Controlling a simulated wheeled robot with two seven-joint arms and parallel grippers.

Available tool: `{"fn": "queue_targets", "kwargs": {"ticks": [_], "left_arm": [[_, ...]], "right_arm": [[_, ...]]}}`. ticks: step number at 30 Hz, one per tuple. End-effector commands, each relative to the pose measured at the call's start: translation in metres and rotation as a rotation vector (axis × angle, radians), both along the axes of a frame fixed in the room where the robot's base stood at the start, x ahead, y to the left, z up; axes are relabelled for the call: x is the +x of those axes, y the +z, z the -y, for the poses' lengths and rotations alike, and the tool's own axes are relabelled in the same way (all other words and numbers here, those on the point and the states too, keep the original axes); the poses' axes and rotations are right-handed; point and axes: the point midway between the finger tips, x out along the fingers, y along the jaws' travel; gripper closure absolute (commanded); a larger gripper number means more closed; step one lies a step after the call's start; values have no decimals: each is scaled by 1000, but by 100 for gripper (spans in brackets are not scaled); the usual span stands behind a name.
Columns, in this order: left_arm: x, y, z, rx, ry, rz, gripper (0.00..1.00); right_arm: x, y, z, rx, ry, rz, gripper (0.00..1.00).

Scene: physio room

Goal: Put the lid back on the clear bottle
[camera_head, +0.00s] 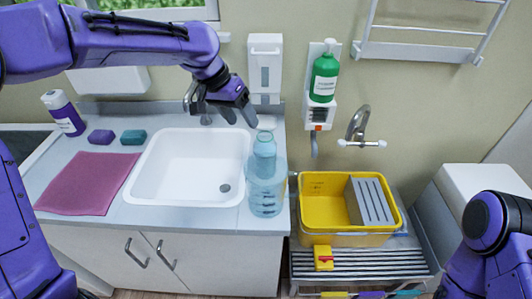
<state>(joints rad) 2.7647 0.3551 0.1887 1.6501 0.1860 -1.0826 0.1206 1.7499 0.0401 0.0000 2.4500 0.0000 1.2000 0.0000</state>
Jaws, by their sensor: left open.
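The clear bottle (266,188) is a large, blue-tinted, see-through container with dark markings. It stands upright on the counter at the right of the sink, with a narrower upper part. A small pale piece (266,122) shows at its top; it may be the lid, but I cannot tell whether it is seated. My left gripper (240,116) is open, fingers pointing down, just left of the pale piece and above the sink's back right corner. It holds nothing that I can see. My right arm shows at the lower right, with its gripper out of view.
A white sink (165,185) fills the middle of the counter. A pink cloth (88,184), two sponges and a purple bottle (63,113) are at the left. A yellow tub (325,238) sits on a rack at the right. A green bottle (324,76) hangs on the wall.

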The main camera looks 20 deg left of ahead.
Motion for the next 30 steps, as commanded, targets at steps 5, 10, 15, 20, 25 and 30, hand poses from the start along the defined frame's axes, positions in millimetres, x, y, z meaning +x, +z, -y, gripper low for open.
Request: {"fn": "queue_targets", "kwargs": {"ticks": [5, 10, 15, 20, 25, 30], "left_arm": [[-16, -46, -35, -207, 877, -326, 37], [-32, -78, -62, -366, 1618, -593, 37], [-41, -93, -75, -445, 2018, -734, 37], [-43, -95, -78, -462, 2102, -763, 37], [-43, -95, -78, -461, 2099, -762, 44], [-43, -95, -79, -461, 2099, -762, 57]], "right_arm": [[0, -10, 0, 0, 0, 0, 0], [0, -15, 0, 0, 0, 0, 0], [0, -17, 0, 0, 0, 0, 0], [0, -17, 0, 0, 0, 0, 0], [0, -16, 0, 0, 0, 0, 6], [0, -16, 0, 0, 0, 0, 57]]}}
